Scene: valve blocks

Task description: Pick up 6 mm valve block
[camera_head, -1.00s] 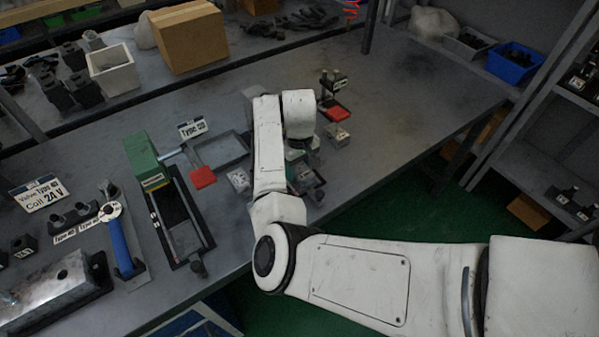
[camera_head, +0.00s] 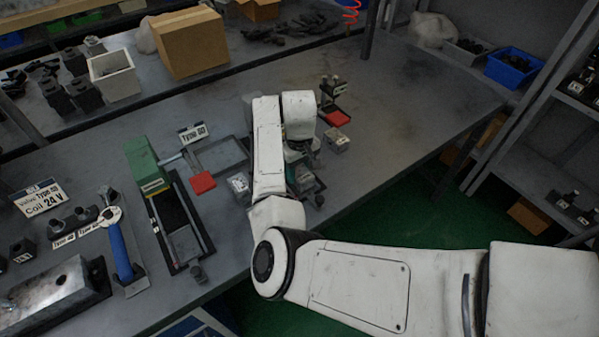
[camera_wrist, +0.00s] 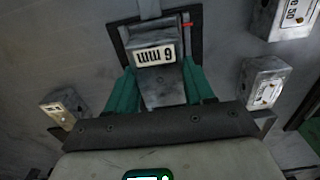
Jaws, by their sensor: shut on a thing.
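The 6 mm valve block (camera_wrist: 154,52) is a grey metal block with a white "6 mm" label, upside down in the wrist view. It sits between the teal fingers of my gripper (camera_wrist: 162,82), which is shut on it. A dark-edged tray or frame (camera_wrist: 122,36) shows around and behind the block; I cannot tell whether the block touches it.
In the wrist view, labelled metal blocks stand at left (camera_wrist: 66,106), right (camera_wrist: 262,82) and upper right (camera_wrist: 290,18). In the head view, a green-ended fixture (camera_head: 146,165) and a red piece (camera_head: 202,183) lie left of my arm.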

